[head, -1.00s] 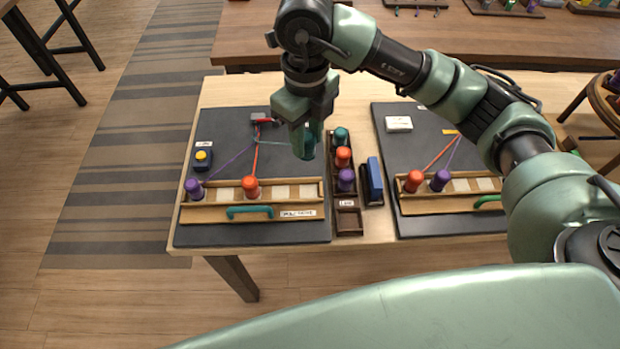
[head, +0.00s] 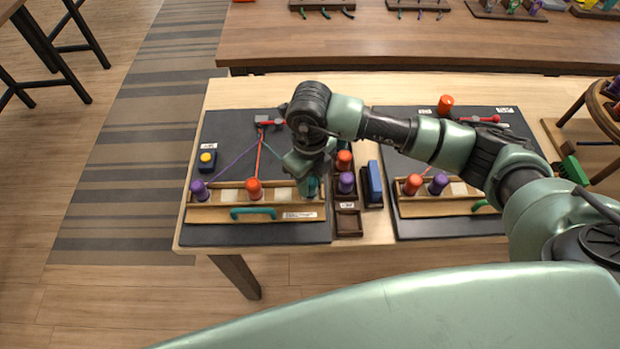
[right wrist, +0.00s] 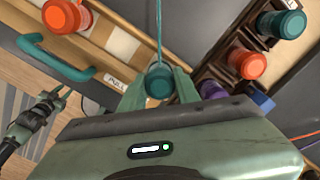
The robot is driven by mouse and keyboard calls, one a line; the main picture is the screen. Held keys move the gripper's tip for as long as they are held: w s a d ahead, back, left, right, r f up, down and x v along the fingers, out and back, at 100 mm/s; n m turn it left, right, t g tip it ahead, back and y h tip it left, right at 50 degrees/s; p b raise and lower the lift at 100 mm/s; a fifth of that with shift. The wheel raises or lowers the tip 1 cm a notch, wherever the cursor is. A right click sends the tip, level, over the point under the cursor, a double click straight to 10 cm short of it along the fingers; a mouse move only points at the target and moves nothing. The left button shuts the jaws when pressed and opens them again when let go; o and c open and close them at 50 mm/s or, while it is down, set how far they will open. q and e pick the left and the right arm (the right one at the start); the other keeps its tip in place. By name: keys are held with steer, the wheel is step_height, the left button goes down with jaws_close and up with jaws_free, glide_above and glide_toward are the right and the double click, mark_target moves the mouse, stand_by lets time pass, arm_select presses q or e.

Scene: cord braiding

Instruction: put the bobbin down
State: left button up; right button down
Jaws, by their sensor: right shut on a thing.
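My right gripper (head: 311,180) is shut on a teal bobbin (head: 312,188) at the right end of the left board's wooden rack (head: 215,215). In the right wrist view the bobbin (right wrist: 159,82) sits between the two fingers, with a teal cord (right wrist: 160,35) running from its top. Whether its base touches the rack cannot be told. A purple bobbin (head: 199,190) and an orange bobbin (head: 254,188) stand in the rack's left half, their cords rising to the board's top. A green and black arm part, probably my left gripper (right wrist: 38,115), shows at the right wrist view's left edge.
A dark bobbin holder (head: 348,222) with orange (head: 344,159) and purple (head: 346,182) bobbins stands just right of the gripper. A blue block (head: 374,182) is beside it. A second board (head: 430,226) with its own rack lies further right. A yellow button (head: 207,157) is on the left.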

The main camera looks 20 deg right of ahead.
mark_target(310, 181)
steer(key=shift+f+b, duration=0.4)
steer(key=shift+b, duration=0.05)
steer(key=c, duration=1)
jaws_free()
steer(key=shift+r, duration=0.1)
steer(key=shift+c, duration=0.2)
steer(key=shift+r, duration=0.1)
steer(key=shift+r+p, duration=0.25)
steer(key=shift+p, duration=0.15)
steer(key=shift+w+r, duration=0.1)
steer(key=shift+r, duration=0.15)
step_height(310, 181, up, 12)
steer(key=b, duration=0.2)
steer(key=shift+f+b, duration=0.25)
steer(key=shift+b, duration=0.15)
steer(key=shift+f, duration=0.1)
